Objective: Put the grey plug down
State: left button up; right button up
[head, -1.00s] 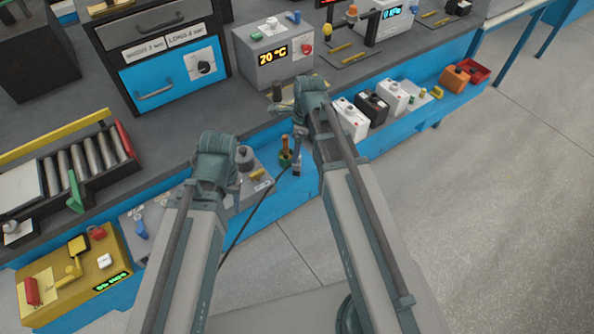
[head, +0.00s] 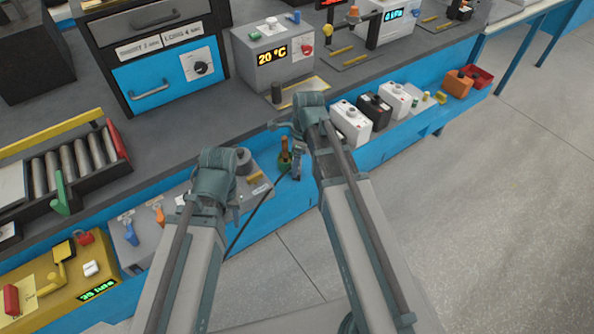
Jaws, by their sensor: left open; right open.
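A dark grey plug (head: 276,93) stands upright on a yellow-edged plate (head: 312,84) in front of the 20 °C box, in the head view. My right gripper (head: 281,126) is just in front of the plate, apart from the plug, open and empty. Its fingers are partly hidden by my wrist. My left gripper (head: 236,194) is lower left, over the blue-edged shelf, open with nothing seen in it. Its fingers are mostly hidden behind my arm.
The 20 °C box (head: 272,55) stands behind the plate. A grey panel with coloured keys (head: 131,232) and a yellow box (head: 55,275) lie at left. The worktop left of the plate is clear.

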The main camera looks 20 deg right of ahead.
grip_shut()
jog(key=shift+r, duration=0.2)
dwell(0.3)
notch_tip(320, 180, up, 10)
jog(key=p, duration=1)
jog(key=shift+f, duration=0.1)
